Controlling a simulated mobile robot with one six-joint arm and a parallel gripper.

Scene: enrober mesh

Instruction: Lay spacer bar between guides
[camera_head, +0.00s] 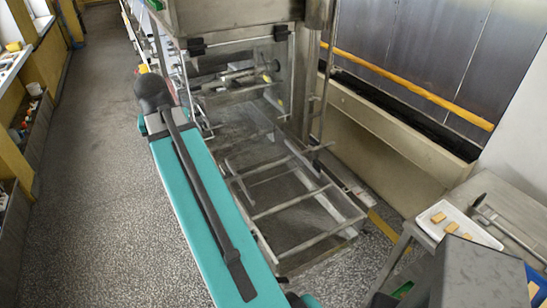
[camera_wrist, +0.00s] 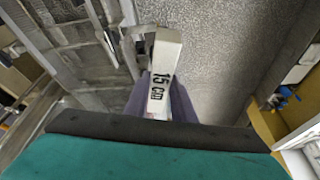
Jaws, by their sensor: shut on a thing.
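The spacer bar (camera_wrist: 164,66) is a pale, narrow block marked "15 cm", and it shows in the wrist view only. My gripper (camera_wrist: 160,98) is shut on it, with a dark purple-grey finger on each side. The bar's near end is between the fingers and its far end sticks out past them. A grey metal piece shows beside its far left edge, and I cannot tell whether they touch. I cannot make out the guides for certain. In the head view, my gripper and the bar are not visible.
A low metal frame with crossbars (camera_head: 292,212) stands below the machine (camera_head: 235,18). At the right, a table holds a white tray (camera_head: 462,226) with small tan pieces. A yellow rail (camera_head: 410,87) runs behind. Speckled floor (camera_head: 95,200) is open on the left.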

